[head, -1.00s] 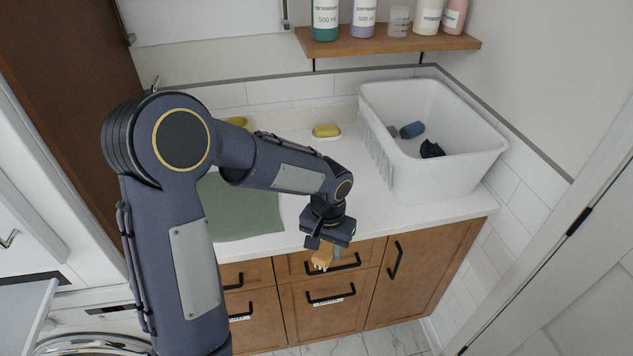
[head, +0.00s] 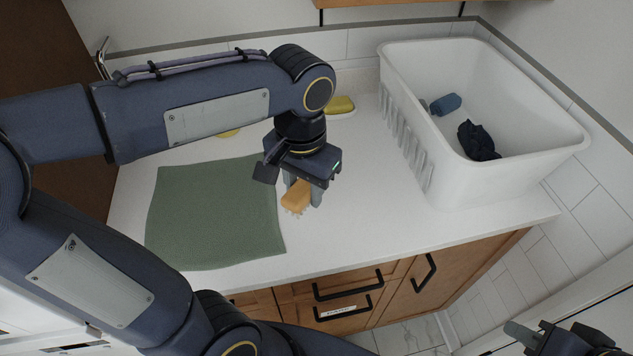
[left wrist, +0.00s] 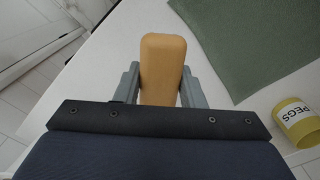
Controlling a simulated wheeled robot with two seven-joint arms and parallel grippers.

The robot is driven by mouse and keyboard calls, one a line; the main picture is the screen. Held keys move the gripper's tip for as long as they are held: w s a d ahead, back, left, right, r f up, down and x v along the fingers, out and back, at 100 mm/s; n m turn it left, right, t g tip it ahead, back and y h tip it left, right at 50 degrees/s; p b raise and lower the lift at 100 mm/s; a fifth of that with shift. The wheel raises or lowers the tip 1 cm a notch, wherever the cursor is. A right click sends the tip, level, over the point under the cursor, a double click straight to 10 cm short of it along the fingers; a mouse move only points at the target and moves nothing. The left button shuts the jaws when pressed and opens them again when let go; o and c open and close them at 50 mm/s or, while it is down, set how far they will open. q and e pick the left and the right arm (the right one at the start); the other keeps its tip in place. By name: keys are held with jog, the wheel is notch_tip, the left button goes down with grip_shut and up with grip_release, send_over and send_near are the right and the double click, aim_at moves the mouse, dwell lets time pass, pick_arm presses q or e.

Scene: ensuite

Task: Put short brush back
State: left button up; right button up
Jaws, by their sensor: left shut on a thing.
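The short brush (head: 296,196) has a tan wooden body, with pale bristles at its lower edge in the head view. My left gripper (head: 302,192) is shut on it and holds it over the white counter, just right of the green cloth. In the left wrist view, the brush's tan body (left wrist: 163,68) sits between the two grey fingers. My right gripper (head: 524,336) is at the lower right corner of the head view, away from the brush. It is partly cut off, and its jaw state is unclear.
A green cloth (head: 215,215) lies on the counter (head: 365,215). A white basket (head: 470,180) with dark clothes stands at right. A yellow sponge (head: 341,104) lies at the back. A yellow PEGS container (left wrist: 297,122) shows in the left wrist view. Drawers (head: 345,295) are below.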

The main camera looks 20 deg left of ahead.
pick_arm(q)
jog(key=w, duration=0.1)
jog(key=w+f, duration=0.1)
jog(key=w, duration=0.1)
jog(key=w+a+f, duration=0.1)
jog(key=shift+w+p, duration=0.25)
jog(key=shift+p, duration=0.05)
jog(key=w+f, duration=0.2)
jog(key=f, duration=0.1)
jog(key=w+f, duration=0.2)
jog(key=shift+a+f, duration=0.1)
jog(key=shift+a, duration=0.25)
jog(key=shift+w+f, duration=0.15)
jog(key=shift+f, duration=0.8)
jog(key=shift+w+f, duration=0.15)
jog(key=shift+f, duration=0.75)
jog(key=shift+f, duration=0.2)
jog(key=o, duration=1)
jog(key=shift+o, duration=0.2)
jog(key=shift+r, duration=0.1)
